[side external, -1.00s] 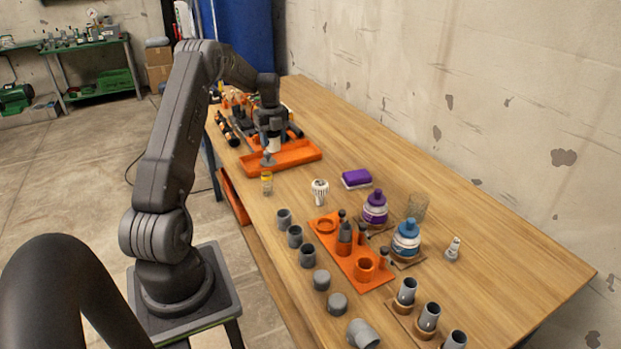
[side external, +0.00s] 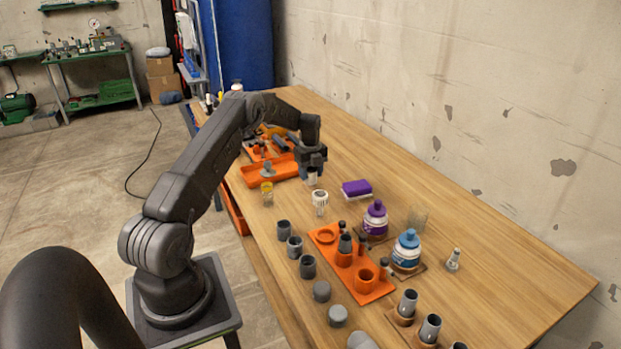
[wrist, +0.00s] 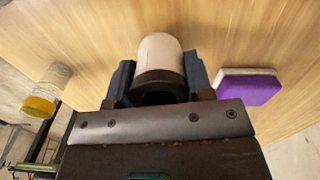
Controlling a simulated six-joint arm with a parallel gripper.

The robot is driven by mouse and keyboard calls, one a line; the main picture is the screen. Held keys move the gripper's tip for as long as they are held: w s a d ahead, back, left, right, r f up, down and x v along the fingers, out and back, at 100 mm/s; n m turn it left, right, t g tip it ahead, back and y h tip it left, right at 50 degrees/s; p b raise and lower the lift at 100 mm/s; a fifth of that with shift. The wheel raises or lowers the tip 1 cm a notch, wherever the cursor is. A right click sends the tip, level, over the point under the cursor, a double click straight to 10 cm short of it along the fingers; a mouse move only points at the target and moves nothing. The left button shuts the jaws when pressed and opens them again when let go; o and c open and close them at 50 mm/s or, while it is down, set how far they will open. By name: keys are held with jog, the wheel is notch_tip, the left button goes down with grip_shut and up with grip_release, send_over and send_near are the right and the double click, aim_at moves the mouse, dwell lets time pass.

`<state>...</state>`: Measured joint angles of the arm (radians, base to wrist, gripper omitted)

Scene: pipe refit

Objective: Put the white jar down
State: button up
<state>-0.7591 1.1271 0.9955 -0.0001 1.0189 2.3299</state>
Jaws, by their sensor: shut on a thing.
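My gripper (side external: 312,170) is shut on the white jar (side external: 312,179), which hangs below the fingers over the wooden table. In the wrist view the jar is a pale cylinder (wrist: 160,52) with a dark end toward me, between the two fingers of my gripper (wrist: 158,80). In the side view the fingers hide much of the jar, and I cannot tell whether its base touches the table. It is just behind a white, dark-marked item (side external: 320,202) and left of the purple-and-white sponge (side external: 356,189).
A yellow-topped clear jar (side external: 267,193) stands left of my gripper. The orange tray (side external: 262,175) lies behind it. Purple (side external: 375,220) and blue (side external: 406,251) bottles, an orange fixture (side external: 346,268) and grey pipe pieces fill the nearer table. The table right of the sponge is clear.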

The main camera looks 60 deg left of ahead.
jog(key=shift+f, duration=1.05)
jog(key=shift+f, duration=0.15)
jog(key=o, duration=0.9)
jog(key=shift+o, duration=0.2)
